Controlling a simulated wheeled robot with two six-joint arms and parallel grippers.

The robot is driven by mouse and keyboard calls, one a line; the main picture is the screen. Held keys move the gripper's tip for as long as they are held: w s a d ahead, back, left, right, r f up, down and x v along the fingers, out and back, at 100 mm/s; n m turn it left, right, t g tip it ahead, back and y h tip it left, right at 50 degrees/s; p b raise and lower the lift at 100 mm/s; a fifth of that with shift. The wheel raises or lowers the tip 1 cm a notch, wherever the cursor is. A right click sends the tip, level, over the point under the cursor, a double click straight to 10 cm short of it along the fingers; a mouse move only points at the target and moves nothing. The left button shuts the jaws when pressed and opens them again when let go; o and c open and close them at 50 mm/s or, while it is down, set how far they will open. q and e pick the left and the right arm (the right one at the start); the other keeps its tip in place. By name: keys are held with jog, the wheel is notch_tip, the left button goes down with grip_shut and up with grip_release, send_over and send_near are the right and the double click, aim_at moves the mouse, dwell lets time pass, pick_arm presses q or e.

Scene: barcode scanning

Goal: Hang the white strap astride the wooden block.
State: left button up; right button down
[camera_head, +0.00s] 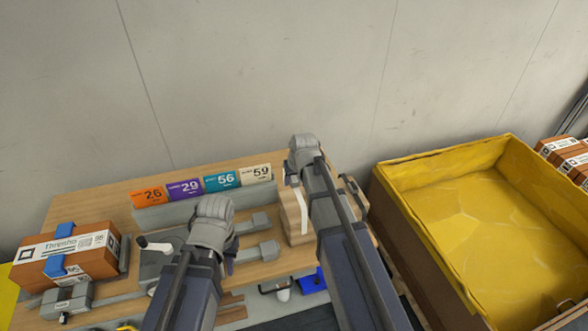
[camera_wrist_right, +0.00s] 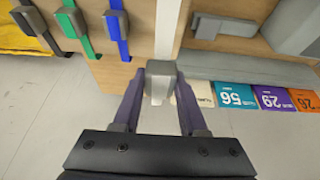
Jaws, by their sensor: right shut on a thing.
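The white strap (camera_wrist_right: 168,28) runs down over the wooden block (camera_wrist_right: 143,58) in the right wrist view. Its grey end piece (camera_wrist_right: 160,86) is between my right fingertips, off the block's near edge. My right gripper (camera_wrist_right: 160,80) is shut on this end piece. In the head view, a white strip of the strap (camera_head: 301,212) shows against the wooden block (camera_head: 292,222), partly hidden by my right arm. I cannot tell how the strap's far end lies.
Numbered cards (camera_head: 185,189) stand at the table's back. An orange box (camera_head: 95,258) is at left; a yellow-lined crate (camera_head: 420,215) stands right.

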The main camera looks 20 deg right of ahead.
jog(key=b, duration=0.5)
send_over(293, 203)
jog(key=f, duration=0.5)
jog(key=shift+s+d+f, duration=0.1)
jog(key=shift+s+f, duration=0.05)
jog(key=shift+s, duration=0.2)
jog(key=r+p, duration=1.2)
jog(key=shift+s, duration=0.2)
jog(key=shift+f, duration=0.4)
notch_tip(293, 203, down, 16)
jog(key=b, duration=1.6)
jog(key=shift+r, duration=0.1)
jog(key=shift+s, duration=0.1)
